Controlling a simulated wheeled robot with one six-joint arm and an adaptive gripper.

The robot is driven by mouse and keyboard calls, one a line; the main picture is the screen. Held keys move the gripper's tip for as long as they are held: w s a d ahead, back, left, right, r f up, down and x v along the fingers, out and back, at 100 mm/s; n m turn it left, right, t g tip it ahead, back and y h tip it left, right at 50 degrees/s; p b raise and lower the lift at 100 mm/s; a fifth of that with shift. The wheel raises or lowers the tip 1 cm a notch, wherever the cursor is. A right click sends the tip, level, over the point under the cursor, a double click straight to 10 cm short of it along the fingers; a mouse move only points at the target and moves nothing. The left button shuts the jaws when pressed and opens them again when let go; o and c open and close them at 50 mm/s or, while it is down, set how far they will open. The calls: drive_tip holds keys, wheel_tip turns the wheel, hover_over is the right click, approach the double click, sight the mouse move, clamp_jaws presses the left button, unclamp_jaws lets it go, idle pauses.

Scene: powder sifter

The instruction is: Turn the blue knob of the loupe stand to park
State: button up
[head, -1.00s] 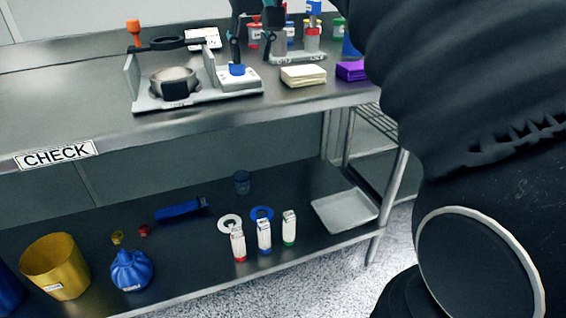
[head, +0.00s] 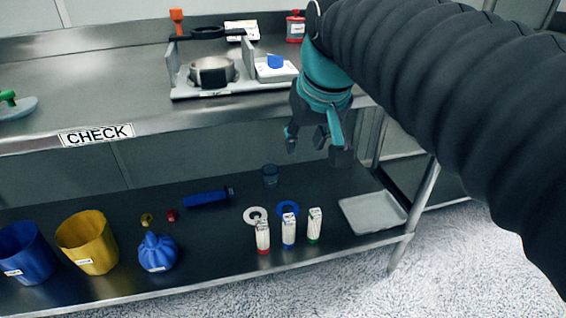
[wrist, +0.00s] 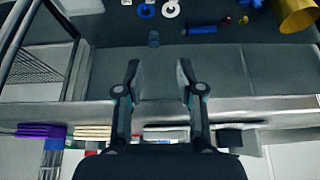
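The loupe stand (head: 182,90) is a grey frame on the bench top, with a dark loupe ring (head: 208,32) above a metal bowl (head: 212,72). Its blue knob (head: 275,61) sits on a pale block at the stand's right end. The knob's markings are too small to read. My gripper (head: 318,145) hangs in front of the bench's front edge, lower than the knob and to its right, apart from it. In the wrist view my gripper (wrist: 158,72) has its fingers spread with nothing between them. The knob cannot be made out there.
The lower shelf holds a yellow bin (head: 88,243), a blue bin (head: 25,253), a blue bag (head: 157,253), several small bottles and a grey tray (head: 372,213). An orange-handled tool (head: 176,20) stands behind the loupe stand. The bench top left of the stand is mostly clear.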

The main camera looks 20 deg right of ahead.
drive_tip(key=s+f, duration=0.6)
drive_tip(key=f, duration=0.4)
drive_tip(key=shift+o, duration=0.2)
drive_tip(key=shift+f, duration=0.1)
drive_tip(key=shift+o, duration=0.8)
wheel_tip(320, 180, up, 31)
drive_tip(key=m+g+h+p, duration=0.1)
drive_tip(key=m+g+h, duration=0.15)
drive_tip(key=m, duration=0.45)
hover_over(274, 56)
drive_tip(key=s+a, duration=0.3)
drive_tip(key=s, duration=0.1)
drive_tip(key=shift+t, duration=0.45)
drive_tip(key=shift+x, duration=6.7)
drive_tip(key=shift+d, duration=0.1)
drive_tip(key=c, duration=0.9)
